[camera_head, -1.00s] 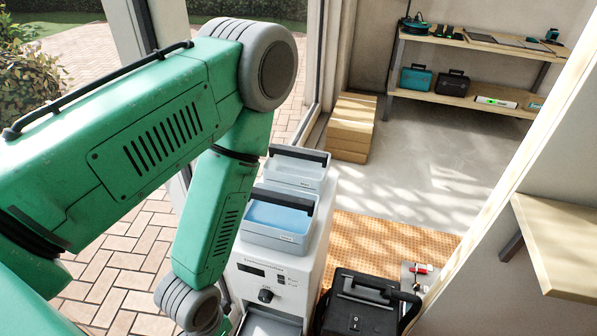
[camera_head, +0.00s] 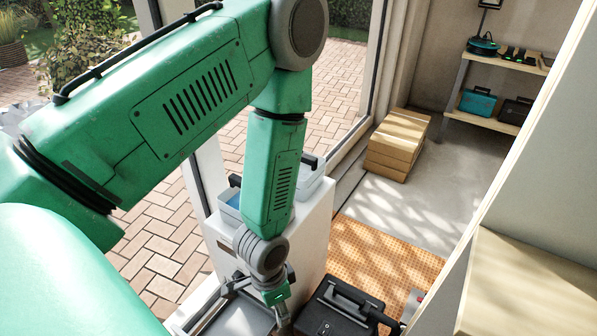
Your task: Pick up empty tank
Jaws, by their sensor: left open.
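Two grey tanks with black handles stand on top of a white machine (camera_head: 310,235). The nearer tank (camera_head: 228,212) has blue inside and is partly hidden behind my arm. The farther tank (camera_head: 314,186) is also partly covered by my arm, so I cannot see into it now. My left gripper (camera_head: 284,318) is open, low in front of the machine, between a grey tray (camera_head: 240,318) and a black case. It is apart from both tanks. My right gripper is not in view.
The black case (camera_head: 345,305) with a handle stands right of the gripper. An orange perforated mat (camera_head: 385,255) lies behind it. A pale wall and wooden surface (camera_head: 520,285) bound the right.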

